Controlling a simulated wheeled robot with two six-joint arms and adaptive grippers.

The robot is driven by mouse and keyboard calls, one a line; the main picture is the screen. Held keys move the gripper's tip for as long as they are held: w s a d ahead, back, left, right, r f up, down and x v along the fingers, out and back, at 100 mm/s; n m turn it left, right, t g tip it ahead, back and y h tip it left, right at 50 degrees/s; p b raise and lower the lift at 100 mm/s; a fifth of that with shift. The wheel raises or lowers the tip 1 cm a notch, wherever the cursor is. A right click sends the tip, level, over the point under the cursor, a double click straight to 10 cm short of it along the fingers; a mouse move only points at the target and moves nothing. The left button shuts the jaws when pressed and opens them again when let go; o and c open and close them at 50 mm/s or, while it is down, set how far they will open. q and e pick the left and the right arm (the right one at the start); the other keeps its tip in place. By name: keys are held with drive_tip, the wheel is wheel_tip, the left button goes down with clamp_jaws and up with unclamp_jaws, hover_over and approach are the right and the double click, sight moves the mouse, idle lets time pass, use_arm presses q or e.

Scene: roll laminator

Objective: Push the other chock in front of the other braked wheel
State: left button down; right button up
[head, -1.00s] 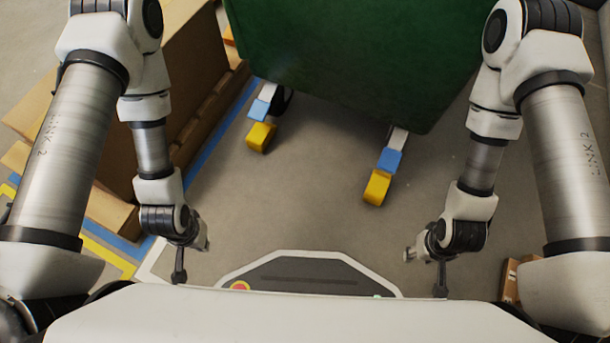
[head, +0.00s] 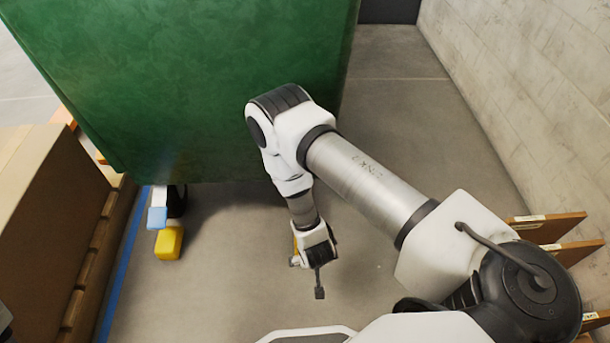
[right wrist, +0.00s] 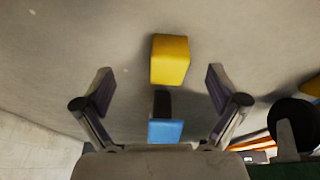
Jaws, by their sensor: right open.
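The green laminator (head: 230,90) stands ahead. In the head view, one yellow chock (head: 169,243) lies on the floor just before the left wheel and its blue brake pedal (head: 157,217). My right gripper (head: 307,277) and forearm cover nearly all of the other chock, leaving a yellow sliver. The right wrist view shows that chock (right wrist: 170,60) clearly, with a blue pedal (right wrist: 165,131) and a dark part close to it. My right gripper (right wrist: 160,74) is open, its fingers to either side of this line, holding nothing.
A cardboard box on a wooden pallet (head: 75,290) stands at the left, beside a blue floor line (head: 125,265). A pale block wall (head: 530,90) runs along the right, with wooden boards (head: 545,228) near it. The floor (head: 390,130) right of the laminator is clear.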

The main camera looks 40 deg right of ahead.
use_arm(q)
drive_tip(key=shift+f, duration=0.4)
use_arm(e)
drive_tip(key=shift+m+t, duration=0.5)
drive_tip(key=shift+m, duration=0.2)
drive_tip(key=w+f, duration=0.2)
drive_tip(key=w, duration=0.1)
drive_tip(key=shift+w+a+f, duration=0.15)
drive_tip(key=shift+f, duration=0.2)
drive_tip(key=b+x, duration=0.4)
drive_tip(key=x, duration=0.2)
drive_tip(key=shift+f, duration=0.4)
drive_tip(key=shift+w+d+f+b, duration=0.25)
drive_tip(key=shift+d+f+b, duration=0.05)
drive_tip(key=shift+f+b, duration=0.15)
use_arm(q)
wheel_tip(320, 180, down, 5)
drive_tip(key=shift+w+r, duration=0.1)
drive_tip(key=shift+r, duration=0.1)
use_arm(e)
drive_tip(key=c, duration=1.6)
